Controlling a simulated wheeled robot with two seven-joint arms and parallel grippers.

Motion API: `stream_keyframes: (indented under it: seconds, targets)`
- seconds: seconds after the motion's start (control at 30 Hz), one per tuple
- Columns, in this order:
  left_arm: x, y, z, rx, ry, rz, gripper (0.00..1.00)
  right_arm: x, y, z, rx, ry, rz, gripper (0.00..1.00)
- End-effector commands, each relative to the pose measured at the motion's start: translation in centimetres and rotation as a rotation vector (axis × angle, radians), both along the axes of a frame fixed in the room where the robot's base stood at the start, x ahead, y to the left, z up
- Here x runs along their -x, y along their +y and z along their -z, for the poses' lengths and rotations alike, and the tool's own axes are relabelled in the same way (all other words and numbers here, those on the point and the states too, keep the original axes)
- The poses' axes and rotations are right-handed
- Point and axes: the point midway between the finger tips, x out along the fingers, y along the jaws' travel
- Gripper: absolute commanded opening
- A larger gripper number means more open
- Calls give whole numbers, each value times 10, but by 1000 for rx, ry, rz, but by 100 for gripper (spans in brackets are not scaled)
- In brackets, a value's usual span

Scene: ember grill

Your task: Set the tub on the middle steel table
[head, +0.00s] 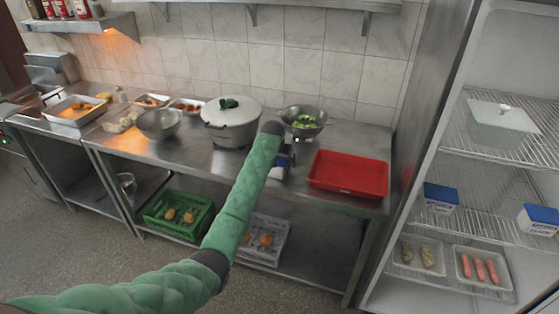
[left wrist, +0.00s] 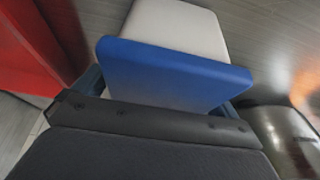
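A white tub with a blue lid (left wrist: 170,72) fills the middle of the left wrist view, between the fingers of my left gripper (left wrist: 158,100). The fingers appear shut on its sides. In the head view my left gripper (head: 286,160) is over the front of the steel table (head: 180,163), between the white pot and the red tray. There the tub (head: 277,172) is mostly hidden by my arm; I cannot tell whether its bottom touches the tabletop. My right gripper is not in view.
Similar tubs (head: 440,197) sit in the open fridge at right. Crates (head: 178,228) are on the lower shelf.

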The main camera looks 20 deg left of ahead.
Motion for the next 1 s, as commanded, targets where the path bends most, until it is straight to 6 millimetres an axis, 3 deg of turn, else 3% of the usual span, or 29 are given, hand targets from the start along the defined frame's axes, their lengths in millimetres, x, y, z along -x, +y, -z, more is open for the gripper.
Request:
stream_keyframes:
  seconds: [0.27,0.47,0.6,1.0]
  targets:
    - [0,0,-1,0,0,0,98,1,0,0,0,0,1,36]
    - [4,0,-12,0,-3,0,98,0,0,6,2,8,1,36]
    - [13,1,-33,-1,-4,1,98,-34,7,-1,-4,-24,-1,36]
    - [39,2,-98,0,-3,0,98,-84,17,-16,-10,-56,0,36]
